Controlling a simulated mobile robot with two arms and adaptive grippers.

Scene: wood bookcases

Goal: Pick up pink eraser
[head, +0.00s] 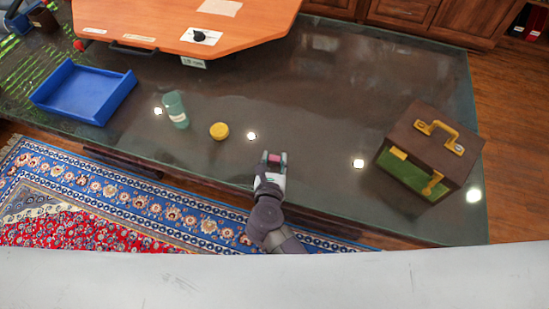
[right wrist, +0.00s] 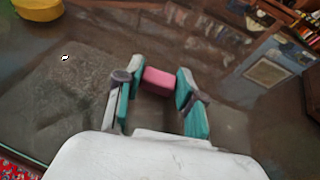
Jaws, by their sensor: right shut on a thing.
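The pink eraser (right wrist: 158,80) is a small block between the teal-padded fingertips of my right gripper (head: 274,158) in the right wrist view. The gripper is shut on it. In the head view the gripper is over the near edge of the dark glossy counter (head: 320,110), and a bit of pink (head: 274,158) shows between its fingers. How high the eraser is above the counter is hard to tell. My left gripper is not in view.
A yellow round object (head: 219,131) and a teal cup (head: 176,110) stand left of the gripper. A blue tray (head: 84,93) is further left. A brown and green box (head: 424,160) with yellow handles is at right. An orange board (head: 185,25) is behind.

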